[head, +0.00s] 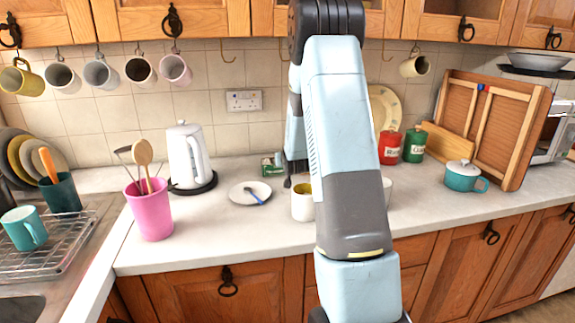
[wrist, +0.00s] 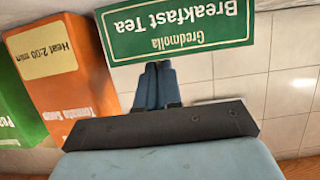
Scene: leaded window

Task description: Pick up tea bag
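No tea bag can be made out in either view. A green "Breakfast Tea" box (wrist: 180,27) fills the top of the wrist view, upside down. In the head view a small green box (head: 267,169) stands on the counter by the wall, partly behind my gripper. My gripper (head: 287,184) is low over the counter, just right of that box. In the wrist view its dark blue fingers (wrist: 157,72) lie side by side with almost no gap, tips at the box's edge. Nothing shows between them. I cannot tell whether they touch the box.
An orange tomato soup carton (wrist: 62,65) and a green carton (wrist: 15,115) are left in the wrist view. A plate with a blue spoon (head: 250,193), a white mug (head: 302,204), a kettle (head: 190,158) and a pink utensil pot (head: 152,212) stand on the counter. My arm hides the middle.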

